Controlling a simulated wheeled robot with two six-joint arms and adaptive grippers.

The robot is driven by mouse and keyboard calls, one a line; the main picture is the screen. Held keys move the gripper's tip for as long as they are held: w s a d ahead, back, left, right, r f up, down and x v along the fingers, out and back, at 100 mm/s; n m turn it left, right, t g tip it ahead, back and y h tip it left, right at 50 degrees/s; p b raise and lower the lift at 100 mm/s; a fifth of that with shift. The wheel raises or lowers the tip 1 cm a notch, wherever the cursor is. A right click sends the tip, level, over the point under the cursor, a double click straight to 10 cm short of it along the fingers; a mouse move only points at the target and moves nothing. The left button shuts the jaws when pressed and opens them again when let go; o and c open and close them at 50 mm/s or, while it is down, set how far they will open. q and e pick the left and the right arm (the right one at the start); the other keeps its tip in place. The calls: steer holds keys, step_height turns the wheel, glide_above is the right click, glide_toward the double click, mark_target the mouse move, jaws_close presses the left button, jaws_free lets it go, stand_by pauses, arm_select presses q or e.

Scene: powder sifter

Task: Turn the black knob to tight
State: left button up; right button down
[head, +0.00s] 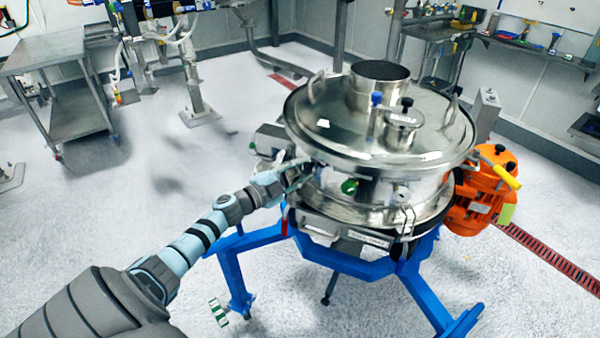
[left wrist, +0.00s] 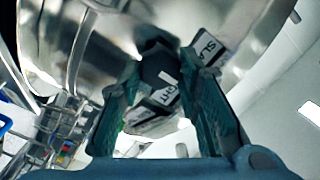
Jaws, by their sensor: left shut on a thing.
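The powder sifter (head: 370,135) is a round steel drum with a shiny lid, standing on a blue frame. My left gripper (head: 300,172) reaches its near left side, below the lid rim. In the left wrist view the black knob (left wrist: 160,66) sits between the two fingers of my left gripper (left wrist: 163,75), which is shut on it. Partly covered white labels show beside the knob; one (left wrist: 208,47) reads "SLA", and another (left wrist: 165,95) seems to end in "GHT". In the head view the gripper hides the knob. My right gripper is not in view.
An orange motor (head: 482,195) with a yellow handle is at the sifter's right. The blue frame (head: 365,262) spreads its legs below. A steel cart (head: 62,95) stands at the back left. The pale floor at left is mostly clear.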

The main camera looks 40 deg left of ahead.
arm_select(q)
steer(key=m+b, duration=0.1)
steer(key=m, duration=0.3)
steer(key=shift+f+m, duration=0.1)
steer(key=shift+m, duration=0.2)
steer(key=m+b, duration=0.2)
steer(key=m, duration=0.2)
steer(key=shift+m, duration=0.3)
steer(key=o, duration=1.1)
steer(key=shift+o, duration=0.2)
steer(key=s+a, duration=0.2)
steer(key=s, duration=1)
